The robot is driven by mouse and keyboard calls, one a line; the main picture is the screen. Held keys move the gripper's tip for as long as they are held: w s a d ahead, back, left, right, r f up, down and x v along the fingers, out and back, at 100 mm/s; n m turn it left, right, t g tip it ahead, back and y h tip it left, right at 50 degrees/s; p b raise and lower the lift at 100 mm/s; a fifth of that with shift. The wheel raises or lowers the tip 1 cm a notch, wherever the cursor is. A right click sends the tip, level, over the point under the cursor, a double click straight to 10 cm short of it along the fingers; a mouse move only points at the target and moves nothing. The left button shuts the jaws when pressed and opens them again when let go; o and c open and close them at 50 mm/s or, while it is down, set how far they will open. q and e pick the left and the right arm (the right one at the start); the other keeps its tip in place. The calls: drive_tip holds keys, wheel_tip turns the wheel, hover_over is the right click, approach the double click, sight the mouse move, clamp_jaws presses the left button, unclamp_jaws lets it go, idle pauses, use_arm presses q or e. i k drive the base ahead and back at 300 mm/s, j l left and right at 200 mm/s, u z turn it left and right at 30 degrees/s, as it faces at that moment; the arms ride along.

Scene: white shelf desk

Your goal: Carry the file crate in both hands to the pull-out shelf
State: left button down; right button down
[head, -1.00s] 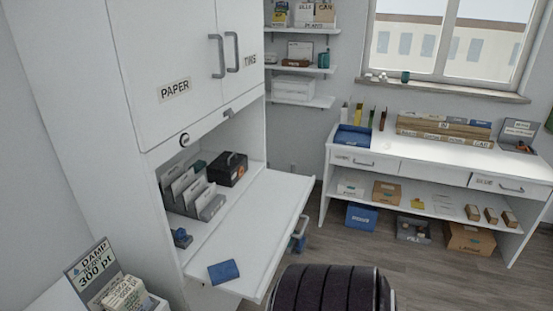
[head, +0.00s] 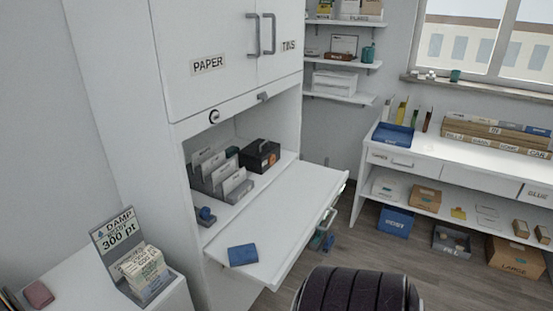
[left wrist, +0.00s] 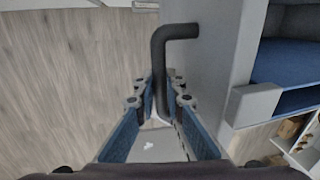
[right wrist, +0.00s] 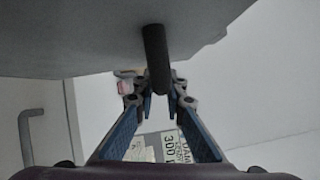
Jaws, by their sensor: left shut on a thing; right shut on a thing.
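The pull-out shelf (head: 300,205) of the white cabinet is extended in the head view, with a blue flat item (head: 242,255) on its near corner. My left gripper (left wrist: 165,100) is shut on a dark bent handle (left wrist: 160,65) beside a grey wall, which looks like the file crate (left wrist: 207,50). My right gripper (right wrist: 160,92) is shut on another dark handle (right wrist: 156,50) under a grey surface, likely the crate too (right wrist: 90,35). Neither the crate nor my grippers can be made out in the head view. The crate's full shape and contents are hidden.
Grey file holders (head: 215,170) and a black box (head: 260,155) stand in the cabinet behind the shelf. A sign rack (head: 140,265) sits on a low white unit at the left. A white desk (head: 460,160) stands at the right. Floor shows between cabinet and desk.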

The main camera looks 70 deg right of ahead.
sight(293, 199)
drive_tip(key=u, duration=1.7)
drive_tip(key=k+u, duration=0.1)
drive_tip(key=u, duration=0.15)
drive_tip(key=k+u, duration=0.15)
drive_tip(key=u, duration=0.15)
drive_tip(key=k+z, duration=0.1)
drive_tip(key=k, duration=2.5)
drive_tip(key=k+l+z, duration=0.15)
drive_tip(key=k, duration=1.15)
